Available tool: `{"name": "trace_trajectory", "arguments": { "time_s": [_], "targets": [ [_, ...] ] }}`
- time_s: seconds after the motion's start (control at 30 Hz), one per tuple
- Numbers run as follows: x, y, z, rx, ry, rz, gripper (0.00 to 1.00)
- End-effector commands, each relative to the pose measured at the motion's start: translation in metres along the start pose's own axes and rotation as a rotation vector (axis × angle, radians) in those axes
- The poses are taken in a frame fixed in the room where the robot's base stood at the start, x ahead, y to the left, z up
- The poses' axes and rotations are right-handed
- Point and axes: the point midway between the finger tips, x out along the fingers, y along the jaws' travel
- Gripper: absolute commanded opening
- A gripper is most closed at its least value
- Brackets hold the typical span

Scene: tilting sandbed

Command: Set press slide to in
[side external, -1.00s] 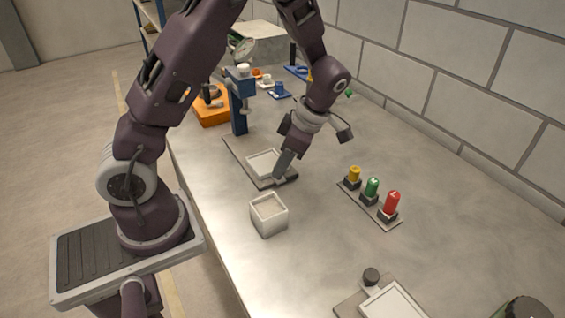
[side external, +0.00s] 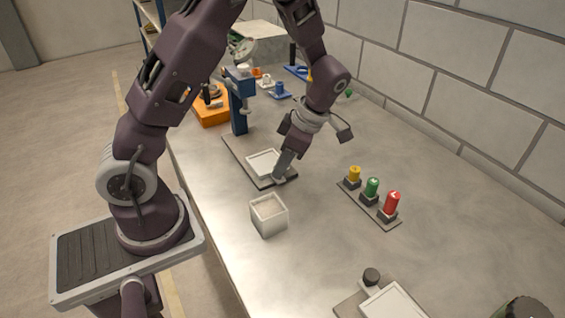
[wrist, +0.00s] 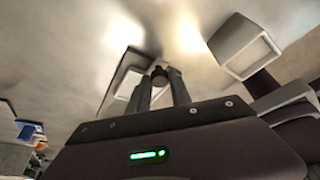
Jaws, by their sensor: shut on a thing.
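The press has a blue upright column (side external: 239,112) on a thin dark base plate (side external: 238,150). Its pale slide tray (side external: 261,161) lies on the front part of the plate, out in front of the column. My gripper (side external: 281,178) points down at the front right corner of the tray. In the wrist view my gripper (wrist: 160,84) is shut on a small dark knob (wrist: 158,72) beside the tray (wrist: 128,88). In the side view my fingers hide the knob.
A pale open box (side external: 268,215) stands just in front of the press. Yellow, green and red buttons (side external: 372,188) stand on a strip to the right. Another plate with a dark knob (side external: 371,277) lies at the front. An orange block (side external: 211,110) sits behind the press.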

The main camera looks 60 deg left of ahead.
Motion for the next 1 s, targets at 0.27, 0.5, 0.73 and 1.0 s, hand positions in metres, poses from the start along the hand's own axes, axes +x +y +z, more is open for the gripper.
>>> {"name": "trace_trajectory", "arguments": {
  "time_s": [0.27,0.5,0.73,1.0],
  "targets": [
    [-0.001,0.0,0.0,0.0,-0.002,0.001,0.0],
    [0.001,0.005,-0.004,-0.003,-0.002,0.001,0.0],
    [0.016,0.047,-0.042,-0.007,-0.002,0.003,0.0],
    [0.029,0.08,-0.072,-0.002,-0.002,0.005,0.0]
  ]
}}
